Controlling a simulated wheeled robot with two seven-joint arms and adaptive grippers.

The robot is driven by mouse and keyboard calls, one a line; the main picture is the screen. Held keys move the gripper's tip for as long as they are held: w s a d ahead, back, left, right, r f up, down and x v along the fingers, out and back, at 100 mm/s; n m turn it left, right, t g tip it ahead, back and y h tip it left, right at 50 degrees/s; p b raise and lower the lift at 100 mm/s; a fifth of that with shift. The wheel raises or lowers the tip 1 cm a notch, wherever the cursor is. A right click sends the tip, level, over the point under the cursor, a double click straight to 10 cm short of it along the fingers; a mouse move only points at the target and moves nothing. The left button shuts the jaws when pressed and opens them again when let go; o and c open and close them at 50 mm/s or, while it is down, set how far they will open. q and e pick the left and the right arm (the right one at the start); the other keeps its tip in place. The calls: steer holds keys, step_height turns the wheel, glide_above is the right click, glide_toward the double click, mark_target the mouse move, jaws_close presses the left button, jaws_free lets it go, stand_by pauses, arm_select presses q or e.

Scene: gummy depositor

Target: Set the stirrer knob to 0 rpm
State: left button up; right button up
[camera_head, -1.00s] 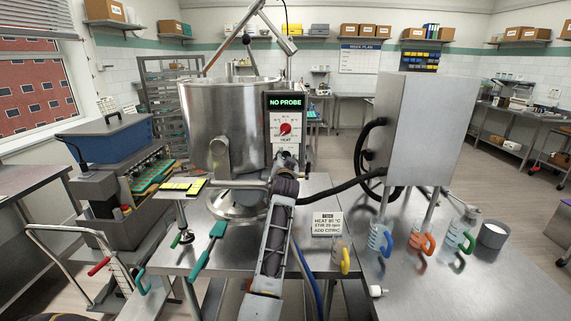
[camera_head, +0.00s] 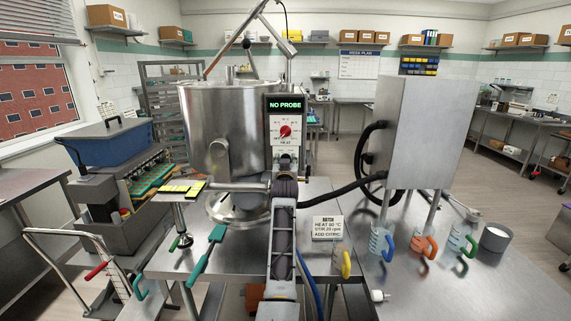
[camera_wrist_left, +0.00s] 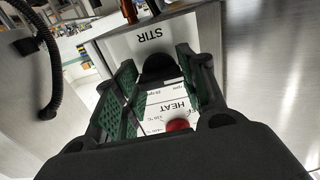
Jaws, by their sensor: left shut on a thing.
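The control panel on the kettle's front carries a lit display (camera_head: 286,104) reading NO PROBE and a red HEAT knob (camera_head: 286,131). My left gripper (camera_head: 287,166) is at the panel just below the HEAT label and covers the stirrer dial in the head view. In the left wrist view, its green-padded fingers (camera_wrist_left: 160,75) are shut on the black stirrer knob (camera_wrist_left: 158,66), beside the STIR label (camera_wrist_left: 150,36). The red knob also shows there (camera_wrist_left: 178,125), close to the gripper body. The stirrer knob's pointer and setting cannot be read. My right gripper is not in view.
A steel kettle (camera_head: 222,125) stands behind the panel at left. A steel cabinet (camera_head: 410,130) with a black hose is at right. A batch card (camera_head: 327,228) and several jugs, one with a blue handle (camera_head: 388,245), stand on the tables. A teal spatula (camera_head: 207,254) lies left of my arm.

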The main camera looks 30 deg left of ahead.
mark_target(286, 137)
arm_select(q)
steer(key=shift+f, duration=0.1)
steer(key=o, duration=1)
steer(key=shift+r, duration=0.2)
steer(key=shift+r, duration=4.85)
steer(key=shift+s+d+f, duration=0.1)
